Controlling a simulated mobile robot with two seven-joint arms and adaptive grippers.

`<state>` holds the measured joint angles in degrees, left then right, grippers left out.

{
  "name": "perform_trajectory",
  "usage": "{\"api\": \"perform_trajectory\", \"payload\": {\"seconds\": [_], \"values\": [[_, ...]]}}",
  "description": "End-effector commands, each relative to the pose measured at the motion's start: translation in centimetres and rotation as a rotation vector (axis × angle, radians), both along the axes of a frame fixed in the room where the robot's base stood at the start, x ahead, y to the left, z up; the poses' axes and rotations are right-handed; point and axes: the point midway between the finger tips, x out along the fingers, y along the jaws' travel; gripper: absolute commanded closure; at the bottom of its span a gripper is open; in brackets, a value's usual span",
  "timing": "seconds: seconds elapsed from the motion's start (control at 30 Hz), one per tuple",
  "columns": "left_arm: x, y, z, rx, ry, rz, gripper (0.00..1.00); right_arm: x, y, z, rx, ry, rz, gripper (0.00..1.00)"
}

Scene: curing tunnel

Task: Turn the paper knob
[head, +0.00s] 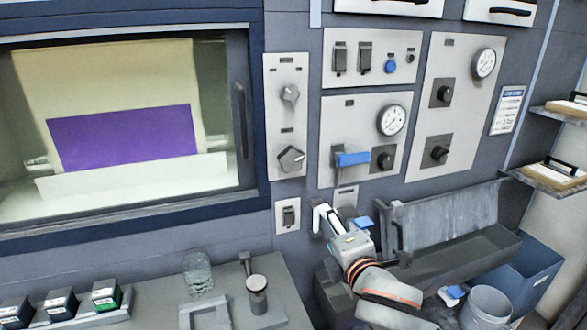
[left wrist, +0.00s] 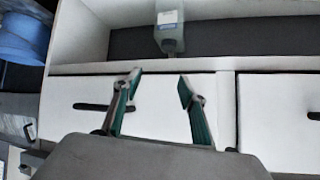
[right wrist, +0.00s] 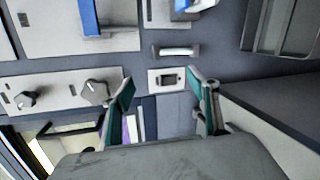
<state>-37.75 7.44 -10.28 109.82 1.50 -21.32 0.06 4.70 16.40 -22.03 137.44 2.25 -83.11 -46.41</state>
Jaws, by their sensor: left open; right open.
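Several knobs are on the wall panels; their labels are too small to read, so I cannot tell which is the paper knob. A narrow panel (head: 275,125) carries a grey upper knob (head: 290,93) and a larger dark lower knob (head: 291,159). In the right wrist view a small knob (right wrist: 25,98) and a larger knob (right wrist: 95,92) lie left of the fingers. My right gripper (head: 340,212) is open and empty, below and right of that panel. It also shows in the right wrist view (right wrist: 162,90). My left gripper (left wrist: 159,82) is open and empty, facing white drawers.
A rocker switch (head: 289,215) sits below the knob panel. A blue lever (head: 352,159), a gauge (head: 391,120) and black knobs are on panels to the right. A grey trough (head: 440,215) stands beside my right arm. A window (head: 120,120) is at left.

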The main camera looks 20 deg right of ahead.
Motion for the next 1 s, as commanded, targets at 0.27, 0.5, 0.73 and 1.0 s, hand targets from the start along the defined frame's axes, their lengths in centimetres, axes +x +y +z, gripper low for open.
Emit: {"api": "perform_trajectory", "payload": {"seconds": [0.27,0.5,0.73,1.0], "values": [[1.1,-0.3,0.7,-0.01,-0.02,0.006,0.58,3.8,4.1,10.8,-0.374,-0.204,0.161,0.41],[0.7,-0.4,0.6,-0.012,-0.013,0.009,0.58,5.0,4.9,12.6,-0.451,-0.24,0.181,0.41],[0.3,-0.3,0.4,-0.01,-0.006,0.009,0.58,8.4,4.9,12.6,-0.449,-0.238,0.181,0.41],[0.1,0.2,0.3,0.0,0.001,0.009,0.58,11.5,5.1,12.6,-0.447,-0.238,0.181,0.41]]}}
